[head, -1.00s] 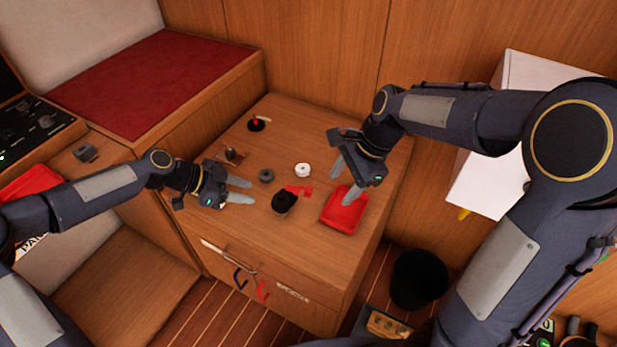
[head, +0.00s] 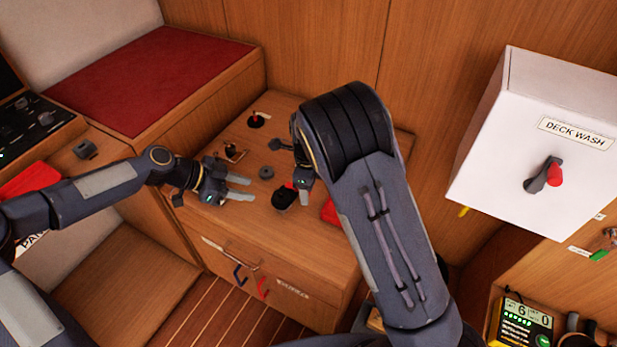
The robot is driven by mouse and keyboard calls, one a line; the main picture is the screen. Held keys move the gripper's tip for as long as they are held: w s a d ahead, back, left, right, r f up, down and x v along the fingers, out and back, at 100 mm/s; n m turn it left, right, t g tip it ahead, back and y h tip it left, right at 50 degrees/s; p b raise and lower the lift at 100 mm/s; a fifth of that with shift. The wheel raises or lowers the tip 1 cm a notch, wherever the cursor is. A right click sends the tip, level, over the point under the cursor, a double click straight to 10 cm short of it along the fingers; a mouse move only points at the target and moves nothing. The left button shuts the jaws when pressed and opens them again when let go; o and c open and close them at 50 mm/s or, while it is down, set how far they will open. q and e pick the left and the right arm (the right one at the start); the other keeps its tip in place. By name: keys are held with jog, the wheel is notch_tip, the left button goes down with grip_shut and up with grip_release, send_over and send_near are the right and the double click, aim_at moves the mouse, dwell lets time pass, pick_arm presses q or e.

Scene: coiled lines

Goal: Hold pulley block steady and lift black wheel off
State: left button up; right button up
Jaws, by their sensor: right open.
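A small dark round thing (head: 284,198) stands on the wooden cabinet top, with a bit of red showing behind it. It may be the pulley block with the black wheel, but it is too small to separate the two. My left gripper (head: 250,188) is open and empty, its fingers pointing right, to the left of the dark thing and apart from it. My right gripper (head: 304,192) is open, pointing down just right of the dark thing; my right forearm hides part of it. I cannot tell whether it touches anything.
A grey ring (head: 266,172), a brown piece with a peg (head: 233,152) and a black-based red piece (head: 257,120) stand farther back on the cabinet top (head: 225,222). A red tray (head: 329,212) is mostly hidden by my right arm. A white deck wash box (head: 537,150) is at right.

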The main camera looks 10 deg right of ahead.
jog(key=shift+f, duration=1.5)
jog(key=shift+c, duration=0.3)
grip_shut()
pick_arm(q)
jog(key=o, duration=0.4)
jog(key=shift+d, duration=0.25)
notch_tip(320, 180, up, 3)
jog(key=n+y, duration=0.3)
jog(key=y, duration=0.4)
send_over(280, 194)
jog(key=shift+s+a+r, duration=0.1)
jog(key=shift+s+a, duration=0.05)
jog(key=shift+a, duration=0.3)
jog(key=shift+s+a+f+x, duration=0.1)
jog(key=shift+a+x, duration=0.2)
jog(key=shift+x, duration=1.05)
jog(key=shift+s+a+f+x, duration=0.1)
jog(key=shift+a+x, duration=0.2)
jog(key=shift+x, duration=1)
jog(key=shift+a+f+x, duration=0.1)
jog(key=shift+a+x, duration=0.2)
jog(key=shift+x, duration=1.05)
jog(key=shift+w, duration=0.1)
jog(key=shift+c, duration=0.3)
